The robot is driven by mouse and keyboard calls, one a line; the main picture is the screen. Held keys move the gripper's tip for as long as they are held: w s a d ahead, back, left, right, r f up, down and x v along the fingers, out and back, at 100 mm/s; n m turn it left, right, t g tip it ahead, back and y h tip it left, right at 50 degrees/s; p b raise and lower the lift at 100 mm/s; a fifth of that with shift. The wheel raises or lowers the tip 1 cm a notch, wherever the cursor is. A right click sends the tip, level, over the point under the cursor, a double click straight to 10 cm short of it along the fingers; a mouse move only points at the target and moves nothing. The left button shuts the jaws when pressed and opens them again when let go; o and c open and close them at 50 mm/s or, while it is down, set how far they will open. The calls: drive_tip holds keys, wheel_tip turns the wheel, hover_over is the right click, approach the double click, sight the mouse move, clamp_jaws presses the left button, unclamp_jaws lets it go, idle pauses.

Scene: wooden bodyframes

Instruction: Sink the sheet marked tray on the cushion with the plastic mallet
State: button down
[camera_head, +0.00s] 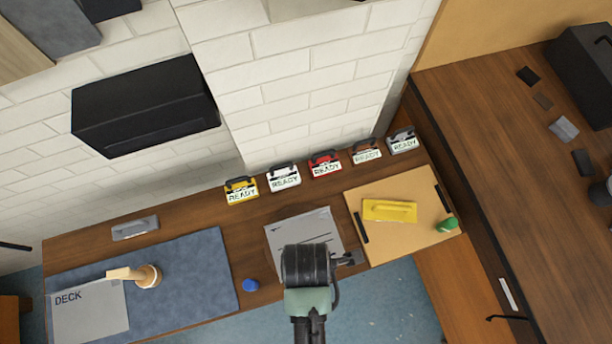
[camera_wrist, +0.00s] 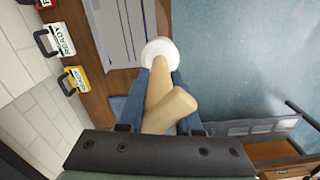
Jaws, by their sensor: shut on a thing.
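My gripper (camera_wrist: 160,80) is shut on a beige-handled tool with a round white head, which I take to be the plastic mallet (camera_wrist: 160,52). In the head view my arm hides the fingers and the tool. A grey printed sheet (camera_head: 303,226) lies mid-table, partly covered by my arm; its marking cannot be read. It also shows at the top of the wrist view (camera_wrist: 112,30). A blue mat (camera_head: 190,262) lies at the left with a sheet marked DECK (camera_head: 88,312) on its front left corner. I cannot tell which surface is the cushion.
A wooden tool (camera_head: 148,275) with a round base stands on the mat, beside the DECK sheet. A small blue object (camera_head: 251,285) is right of the mat. A tan board (camera_head: 400,240) bears a yellow float (camera_head: 390,210). Several READY boxes, including a yellow one (camera_head: 241,190), line the wall.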

drive_tip(key=shift+w, duration=0.1)
drive_tip(key=w+f, duration=0.1)
drive_tip(key=w, duration=0.8)
drive_tip(key=shift+f, duration=0.4)
drive_tip(key=shift+s, duration=0.1)
